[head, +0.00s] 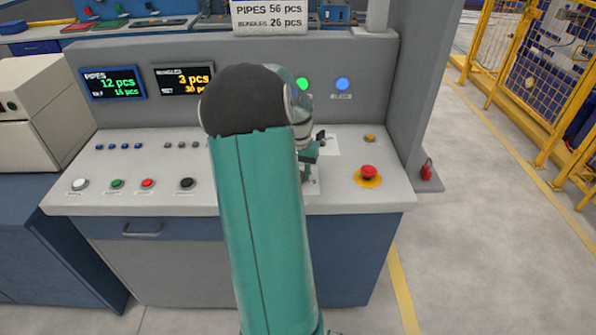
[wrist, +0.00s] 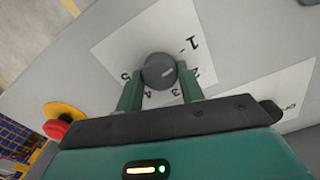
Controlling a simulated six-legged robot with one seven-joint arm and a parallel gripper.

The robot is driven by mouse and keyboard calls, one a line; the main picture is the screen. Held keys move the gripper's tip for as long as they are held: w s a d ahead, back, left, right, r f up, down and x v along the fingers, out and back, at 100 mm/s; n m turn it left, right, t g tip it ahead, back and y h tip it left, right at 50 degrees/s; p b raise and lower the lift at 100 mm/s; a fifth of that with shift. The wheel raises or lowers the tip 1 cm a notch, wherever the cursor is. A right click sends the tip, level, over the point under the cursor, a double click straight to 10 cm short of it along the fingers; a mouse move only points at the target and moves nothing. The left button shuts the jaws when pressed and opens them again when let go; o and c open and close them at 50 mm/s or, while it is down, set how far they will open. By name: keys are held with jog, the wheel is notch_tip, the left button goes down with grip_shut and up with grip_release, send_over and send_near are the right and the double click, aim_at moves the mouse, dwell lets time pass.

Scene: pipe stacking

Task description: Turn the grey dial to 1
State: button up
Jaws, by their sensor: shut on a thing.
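The grey dial (wrist: 158,69) is a round knob on a white label (wrist: 112,46) printed with the numbers 1 to 5 in the wrist view. A light pointer mark on the dial faces right in that view, roughly towards the 1 and 2 side; its exact number is hard to read. My gripper (wrist: 158,74) has its two green fingers on either side of the dial, shut on it. In the head view my gripper (head: 309,158) is over the right part of the sloped console, and my arm hides the dial.
A red emergency button (head: 368,172) on a yellow base sits right of my gripper. A second white label (wrist: 268,100) with a dark lever lies beside the dial's label. Several push buttons line the console's left side. Two displays (head: 113,84) stand on the back panel.

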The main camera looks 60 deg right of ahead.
jog(key=o, duration=1)
jog(key=shift+r, duration=0.1)
notch_tip(320, 180, up, 14)
jog(key=shift+f, duration=0.15)
